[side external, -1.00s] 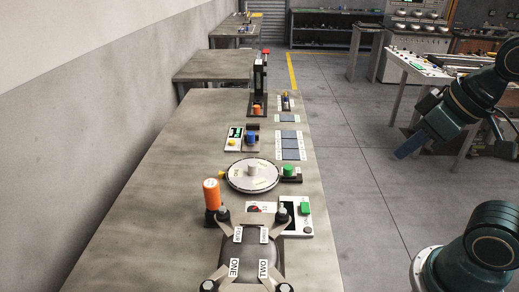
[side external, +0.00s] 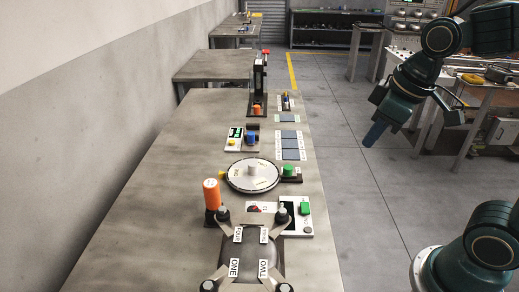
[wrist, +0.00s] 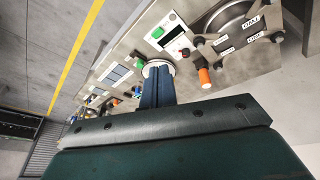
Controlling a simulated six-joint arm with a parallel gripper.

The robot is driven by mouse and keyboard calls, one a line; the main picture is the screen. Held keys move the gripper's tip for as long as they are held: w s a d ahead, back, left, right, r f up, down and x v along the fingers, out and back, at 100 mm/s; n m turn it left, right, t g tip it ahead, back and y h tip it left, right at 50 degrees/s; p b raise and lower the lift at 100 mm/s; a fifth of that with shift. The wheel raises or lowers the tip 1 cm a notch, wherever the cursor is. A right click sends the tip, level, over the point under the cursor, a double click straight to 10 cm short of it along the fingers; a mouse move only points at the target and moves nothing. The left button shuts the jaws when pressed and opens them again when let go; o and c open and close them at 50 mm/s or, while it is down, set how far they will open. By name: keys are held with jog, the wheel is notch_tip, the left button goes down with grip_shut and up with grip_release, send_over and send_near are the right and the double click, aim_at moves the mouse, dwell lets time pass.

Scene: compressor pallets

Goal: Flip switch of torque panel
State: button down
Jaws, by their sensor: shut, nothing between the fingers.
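My gripper (side external: 374,134) is to the right of the workbench, above the floor and apart from everything on the bench. Its blue fingers are together and empty; they also show in the wrist view (wrist: 157,88). A white panel with a dark screen and a green switch (side external: 305,208) lies near the bench's right edge. The panel also shows in the wrist view (wrist: 177,40), above the fingers. Farther back is a smaller white panel with a green display (side external: 234,133), beside a blue part (side external: 251,139). I cannot tell which panel is the torque panel.
A round white disc (side external: 252,175) sits mid-bench, with a green button (side external: 290,170) beside it. An orange cylinder (side external: 211,193) and a device with labelled arms (side external: 250,258) stand in front. Dark pads (side external: 290,145) and a tall black stand (side external: 260,80) are farther back. The bench's left side is clear.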

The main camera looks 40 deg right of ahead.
jog(key=w+f+n+g, duration=0.2)
jog(key=w+f+n, duration=0.15)
jog(key=w, duration=0.45)
jog(key=n+g, duration=0.2)
jog(key=n, duration=0.1)
send_over(305, 204)
notch_tip(305, 204, down, 10)
jog(key=shift+f, duration=0.15)
notch_tip(305, 204, down, 14)
jog(key=shift+r, duration=0.15)
dwell(0.6)
dwell(0.4)
